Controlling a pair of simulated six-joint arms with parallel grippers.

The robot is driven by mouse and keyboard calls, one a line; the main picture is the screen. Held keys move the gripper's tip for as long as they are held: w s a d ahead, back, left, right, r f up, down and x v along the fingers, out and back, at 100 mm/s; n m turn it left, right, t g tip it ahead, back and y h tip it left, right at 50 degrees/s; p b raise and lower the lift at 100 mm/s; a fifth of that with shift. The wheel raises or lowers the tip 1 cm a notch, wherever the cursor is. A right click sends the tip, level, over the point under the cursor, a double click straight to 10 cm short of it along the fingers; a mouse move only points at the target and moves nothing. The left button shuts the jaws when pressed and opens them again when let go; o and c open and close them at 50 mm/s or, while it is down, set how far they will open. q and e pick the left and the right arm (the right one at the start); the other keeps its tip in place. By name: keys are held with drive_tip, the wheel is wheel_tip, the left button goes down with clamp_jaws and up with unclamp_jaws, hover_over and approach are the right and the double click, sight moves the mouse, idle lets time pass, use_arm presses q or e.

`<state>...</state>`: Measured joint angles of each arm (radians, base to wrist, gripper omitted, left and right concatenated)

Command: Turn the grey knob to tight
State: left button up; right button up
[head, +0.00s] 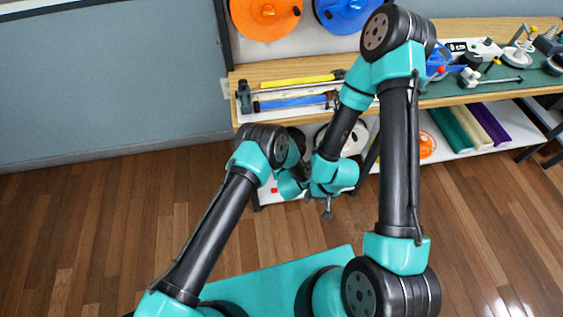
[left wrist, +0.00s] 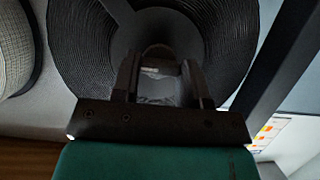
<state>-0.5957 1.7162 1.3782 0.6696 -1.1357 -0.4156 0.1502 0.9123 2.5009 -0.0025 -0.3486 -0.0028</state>
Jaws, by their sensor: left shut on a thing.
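In the left wrist view a grey knob (left wrist: 160,88) sits at the hub of a large dark ridged reel (left wrist: 78,45). My left gripper (left wrist: 160,65) has its two dark fingers on either side of the knob and is shut on it. The fingers hide the knob's sides, and I see no readable tight mark. In the head view my left gripper and the knob are hidden behind the arms near the bench's lower shelf. My right gripper (head: 327,210) hangs in front of that shelf, too small to show its jaw state.
A wooden bench (head: 460,95) carries a yellow bar (head: 297,80), a blue bar (head: 290,102) and several tools. Orange (head: 262,18) and blue (head: 345,12) reels hang above. Rolls (head: 470,128) lie on the lower shelf. The wooden floor at left is clear.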

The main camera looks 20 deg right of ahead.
idle(0.4)
use_arm(q)
drive_tip(key=o, duration=0.9)
